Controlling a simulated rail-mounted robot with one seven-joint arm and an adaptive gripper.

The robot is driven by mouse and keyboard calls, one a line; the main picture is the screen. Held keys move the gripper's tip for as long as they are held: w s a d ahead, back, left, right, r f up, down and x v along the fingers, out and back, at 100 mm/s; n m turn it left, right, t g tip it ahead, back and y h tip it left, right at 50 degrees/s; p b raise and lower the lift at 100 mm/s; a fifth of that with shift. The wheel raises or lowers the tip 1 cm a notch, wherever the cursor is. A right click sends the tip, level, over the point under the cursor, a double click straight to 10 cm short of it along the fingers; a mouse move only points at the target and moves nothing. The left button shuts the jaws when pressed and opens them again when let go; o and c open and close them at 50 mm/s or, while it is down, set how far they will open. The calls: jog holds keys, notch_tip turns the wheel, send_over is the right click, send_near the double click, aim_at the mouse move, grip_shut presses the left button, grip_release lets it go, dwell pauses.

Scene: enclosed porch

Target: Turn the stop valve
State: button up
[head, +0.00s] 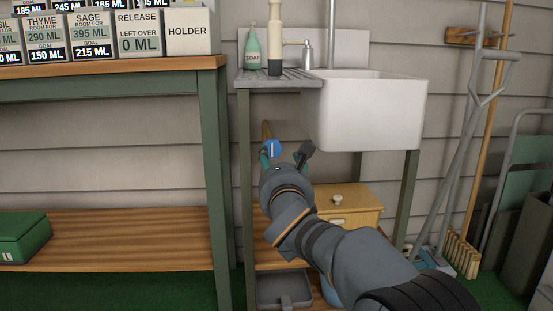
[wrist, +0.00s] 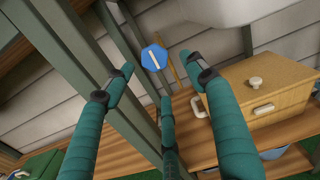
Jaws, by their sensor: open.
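The stop valve (head: 272,147) is a blue knob with a white mark, below the sink and in front of a brass-coloured pipe. In the wrist view the blue knob (wrist: 154,57) shows between and beyond my fingertips, its white line slightly tilted. My gripper (head: 288,158) is open and empty, its teal fingers with dark tips spread apart. In the wrist view my gripper (wrist: 158,70) has one finger on each side of the knob's line of sight and a third lower down. No finger visibly touches the knob; the exact gap cannot be told.
The white sink (head: 372,110) overhangs above right. A green metal leg (wrist: 115,75) runs close to the left of the knob. A wooden drawer box (head: 345,203) stands on the lower shelf at right. A soap bottle (head: 252,47) stands on the draining rack (head: 290,76).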

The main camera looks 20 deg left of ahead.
jog(key=w+n+h+p, duration=0.1)
jog(key=p, duration=0.3)
jog(key=w+n+h+p, duration=0.1)
jog(key=w+p, duration=0.1)
jog(key=p, duration=0.2)
jog(key=w+r+n+p, duration=0.1)
jog(key=w+n+p, duration=0.1)
jog(key=p, duration=0.2)
jog(key=shift+w+d+h+p, duration=0.1)
jog(key=shift+d+h+p, duration=0.2)
jog(key=shift+h, duration=0.1)
jog(key=n+y+p, duration=0.3)
jog(key=n+p, duration=1.7)
jog(key=p, duration=1)
send_near(271, 150)
jog(key=b+x, duration=0.1)
jog(key=x, duration=0.9)
jog(key=shift+w, duration=0.1)
jog(key=shift+c, duration=0.9)
jog(key=c, duration=1)
